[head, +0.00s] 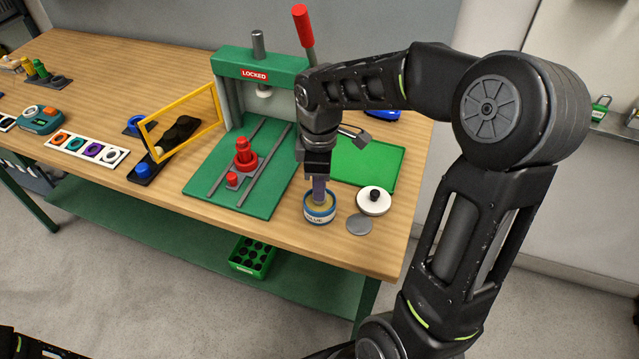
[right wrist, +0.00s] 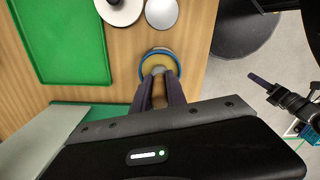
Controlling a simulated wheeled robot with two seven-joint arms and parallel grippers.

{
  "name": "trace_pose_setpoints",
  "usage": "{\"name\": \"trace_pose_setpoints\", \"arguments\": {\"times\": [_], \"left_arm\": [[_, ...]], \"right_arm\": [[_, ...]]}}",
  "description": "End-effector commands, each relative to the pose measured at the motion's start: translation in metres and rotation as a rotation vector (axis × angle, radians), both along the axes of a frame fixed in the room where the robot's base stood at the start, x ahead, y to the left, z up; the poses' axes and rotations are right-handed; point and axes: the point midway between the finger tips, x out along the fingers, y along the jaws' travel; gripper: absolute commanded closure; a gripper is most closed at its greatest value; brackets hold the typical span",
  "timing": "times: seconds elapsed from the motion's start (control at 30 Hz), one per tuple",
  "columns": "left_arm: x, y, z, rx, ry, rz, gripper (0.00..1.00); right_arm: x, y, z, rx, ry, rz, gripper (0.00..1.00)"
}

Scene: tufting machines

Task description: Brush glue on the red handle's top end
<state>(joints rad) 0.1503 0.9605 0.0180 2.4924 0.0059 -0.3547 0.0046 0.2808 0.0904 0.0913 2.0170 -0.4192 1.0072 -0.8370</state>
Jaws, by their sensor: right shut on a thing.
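A red stepped piece (head: 245,158) stands upright on the green press bed, with a smaller red piece (head: 232,180) beside it. A red lever handle (head: 303,27) rises from the press top. My right gripper (head: 319,190) points down over the blue-rimmed glue pot (head: 320,213). It is shut on a brown-handled tool, seemingly a brush (right wrist: 159,92), whose lower end reaches into the pot (right wrist: 160,52) of yellowish glue. The bristles are hidden. A dark arm end, probably my left gripper (right wrist: 265,86), shows small at the right of the right wrist view; its jaws are unclear.
A green press (head: 222,68) labelled LOCKED stands behind, with a yellow frame (head: 181,121) to its left. A white disc with a black knob (head: 374,201), a grey disc (head: 359,224) and a green tray (head: 370,161) lie near the pot. The table's front edge is close to the pot.

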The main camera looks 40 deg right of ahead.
Motion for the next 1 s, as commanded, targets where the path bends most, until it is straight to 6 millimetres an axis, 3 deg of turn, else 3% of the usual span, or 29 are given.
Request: {"name": "trace_pose_setpoints", "arguments": {"times": [1.0], "left_arm": [[-0.0001, 0.0000, -0.0062, 0.000, 0.000, 0.000, 0.64]], "right_arm": [[0.0001, 0.0001, -0.0082, 0.000, 0.000, 0.000, 1.00]]}}
